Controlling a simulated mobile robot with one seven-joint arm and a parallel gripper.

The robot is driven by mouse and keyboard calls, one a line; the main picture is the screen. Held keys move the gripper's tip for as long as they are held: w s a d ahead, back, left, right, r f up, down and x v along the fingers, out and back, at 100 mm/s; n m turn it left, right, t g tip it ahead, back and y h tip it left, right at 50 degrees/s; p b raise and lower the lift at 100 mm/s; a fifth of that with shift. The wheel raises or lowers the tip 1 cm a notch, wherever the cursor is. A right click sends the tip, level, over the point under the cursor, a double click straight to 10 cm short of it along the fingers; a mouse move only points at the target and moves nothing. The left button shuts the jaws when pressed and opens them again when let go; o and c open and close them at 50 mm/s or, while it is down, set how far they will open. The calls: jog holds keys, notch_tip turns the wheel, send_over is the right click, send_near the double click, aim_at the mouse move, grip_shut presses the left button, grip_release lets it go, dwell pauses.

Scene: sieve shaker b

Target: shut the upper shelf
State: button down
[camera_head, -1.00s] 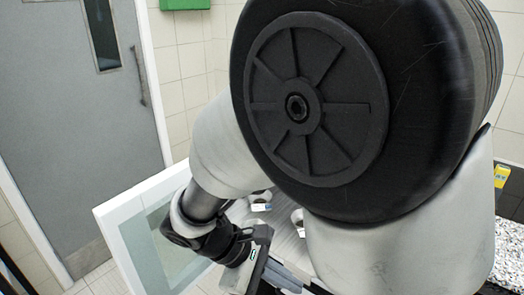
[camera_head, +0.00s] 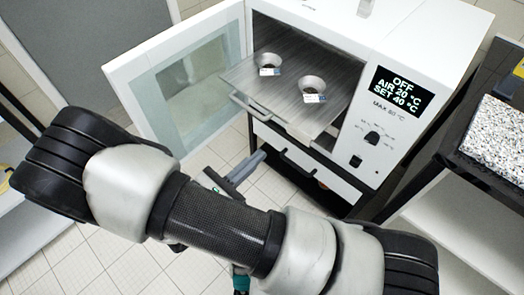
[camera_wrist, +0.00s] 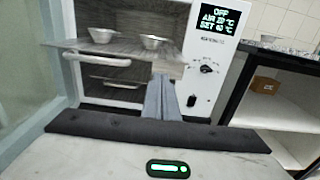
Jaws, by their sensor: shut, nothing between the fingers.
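The upper shelf (camera_head: 262,94) is a grey metal tray, pulled partly out of a white oven (camera_head: 415,50). It carries two small metal bowls (camera_head: 268,64) (camera_head: 313,87) and has a bar handle (camera_head: 250,107) at its front. In the wrist view the shelf (camera_wrist: 122,49) is at upper left, with its handle (camera_wrist: 97,61) facing me. My gripper (camera_head: 262,155) is shut and empty, in front of the oven and below the shelf's front edge. In the wrist view its fingertips (camera_wrist: 162,78) appear right of the handle; contact with the shelf is not visible.
The oven's glass door (camera_head: 185,88) stands open at left. A dark-topped bench (camera_head: 480,170) with a speckled slab (camera_head: 500,128) stands at right. Tiled floor is clear in front.

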aim_at(292, 126)
jog(key=x, duration=1.2)
jog(key=shift+s+b, duration=0.1)
jog(key=shift+b, duration=0.25)
